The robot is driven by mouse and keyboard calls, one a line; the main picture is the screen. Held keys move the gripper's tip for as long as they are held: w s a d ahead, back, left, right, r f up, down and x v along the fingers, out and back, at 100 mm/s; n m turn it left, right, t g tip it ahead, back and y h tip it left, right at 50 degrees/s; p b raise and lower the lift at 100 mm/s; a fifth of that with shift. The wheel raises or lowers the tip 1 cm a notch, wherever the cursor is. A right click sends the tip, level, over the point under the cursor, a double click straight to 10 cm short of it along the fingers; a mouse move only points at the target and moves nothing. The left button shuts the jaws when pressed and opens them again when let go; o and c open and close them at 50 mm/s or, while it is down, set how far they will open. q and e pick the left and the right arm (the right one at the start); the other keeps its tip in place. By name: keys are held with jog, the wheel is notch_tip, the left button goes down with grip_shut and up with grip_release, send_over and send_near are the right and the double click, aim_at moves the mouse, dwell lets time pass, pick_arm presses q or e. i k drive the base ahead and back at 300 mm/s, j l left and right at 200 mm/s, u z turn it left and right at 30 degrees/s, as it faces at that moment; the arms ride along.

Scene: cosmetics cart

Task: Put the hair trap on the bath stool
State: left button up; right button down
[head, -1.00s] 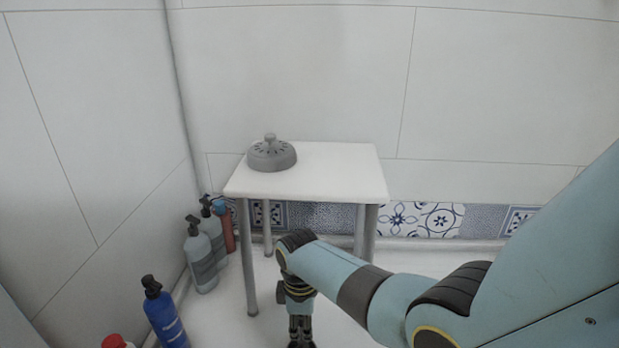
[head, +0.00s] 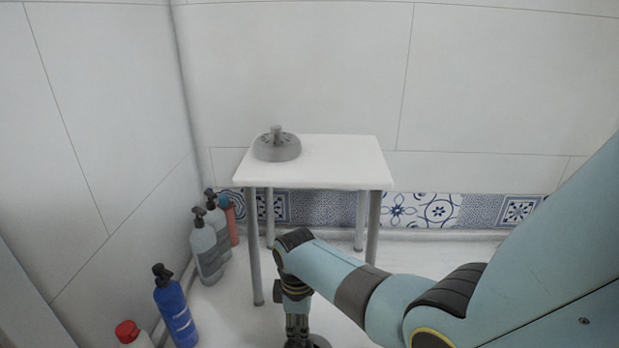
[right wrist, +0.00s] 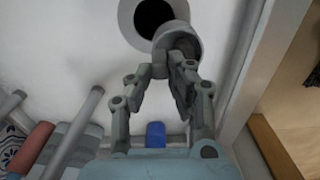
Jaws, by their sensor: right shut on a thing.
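A grey domed hair trap (head: 277,147) with a knob on top sits upright at the left of the white bath stool's top (head: 345,165). My right gripper (head: 298,338) points down in front of the stool, low over the floor at the bottom of the head view. In the right wrist view my right gripper (right wrist: 177,65) is shut on a grey round piece (right wrist: 182,38). The fingers partly hide this piece, and I cannot make out its full shape. A dark grey rim beside the gripper shows in the head view. My left gripper is not in view.
A white ring with a dark round hole (right wrist: 153,16) lies on the floor near the held piece. Along the left wall stand a blue bottle (head: 175,312), a red-capped bottle (head: 130,335) and grey pump bottles (head: 206,248). The stool top's right side is bare.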

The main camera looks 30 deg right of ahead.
aim_at(331, 164)
jog(key=k+j, duration=0.1)
jog(key=j, duration=0.3)
jog(key=j+z, duration=0.1)
jog(key=j, duration=0.25)
jog(key=k+j+z, duration=0.1)
jog(key=j, duration=0.25)
jog(key=k+j, duration=0.2)
jog(key=j, duration=0.2)
